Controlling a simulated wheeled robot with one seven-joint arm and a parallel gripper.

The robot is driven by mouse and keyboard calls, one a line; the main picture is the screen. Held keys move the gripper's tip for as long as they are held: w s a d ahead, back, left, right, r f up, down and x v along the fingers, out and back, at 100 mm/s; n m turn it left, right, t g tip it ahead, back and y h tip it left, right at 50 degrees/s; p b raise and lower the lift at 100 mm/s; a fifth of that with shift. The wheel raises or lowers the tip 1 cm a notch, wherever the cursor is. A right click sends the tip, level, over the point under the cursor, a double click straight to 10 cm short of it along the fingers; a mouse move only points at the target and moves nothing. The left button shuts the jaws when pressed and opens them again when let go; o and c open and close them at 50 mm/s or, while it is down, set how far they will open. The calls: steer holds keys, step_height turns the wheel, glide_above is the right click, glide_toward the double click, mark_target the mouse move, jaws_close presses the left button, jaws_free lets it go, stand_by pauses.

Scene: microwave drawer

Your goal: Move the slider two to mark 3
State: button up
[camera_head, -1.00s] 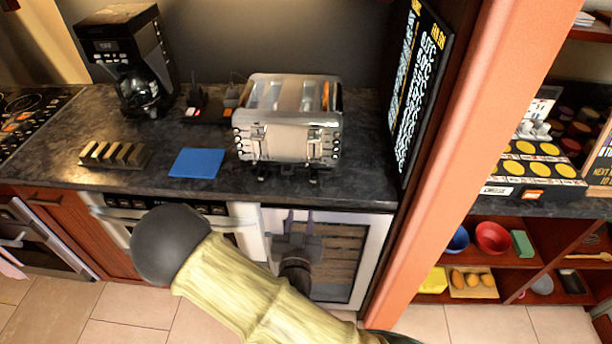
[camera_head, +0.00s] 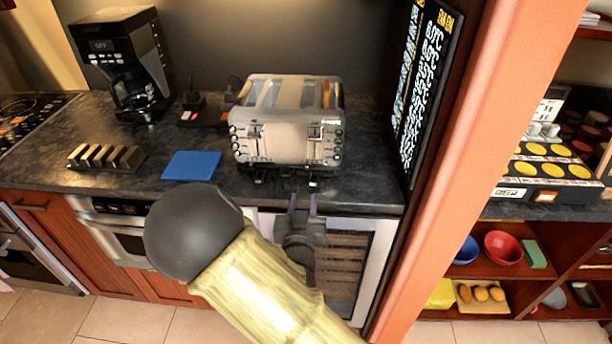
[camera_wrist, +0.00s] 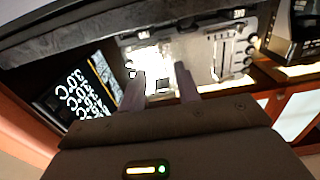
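A chrome toaster (camera_head: 285,145) stands on the dark counter, its front facing me. Two slider controls show on that front, a left one (camera_head: 255,131) and a right one (camera_head: 314,132); I cannot read their marks or tell which is slider two. The toaster front also shows in the wrist view (camera_wrist: 205,72), with one slider track (camera_wrist: 221,52) clear and the other area washed out by glare. My gripper (camera_head: 302,203) is below and in front of the toaster, near the counter edge. Its two fingers are apart and empty in the wrist view (camera_wrist: 163,82).
An orange post (camera_head: 455,150) and a black menu board (camera_head: 428,90) close off the right side.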

mark_target(307, 170)
steer(key=w, duration=0.5)
steer(key=w+p, duration=0.1)
steer(key=w, duration=0.4)
steer(key=shift+w+d, duration=0.2)
steer(key=shift+w, duration=0.2)
jaws_close()
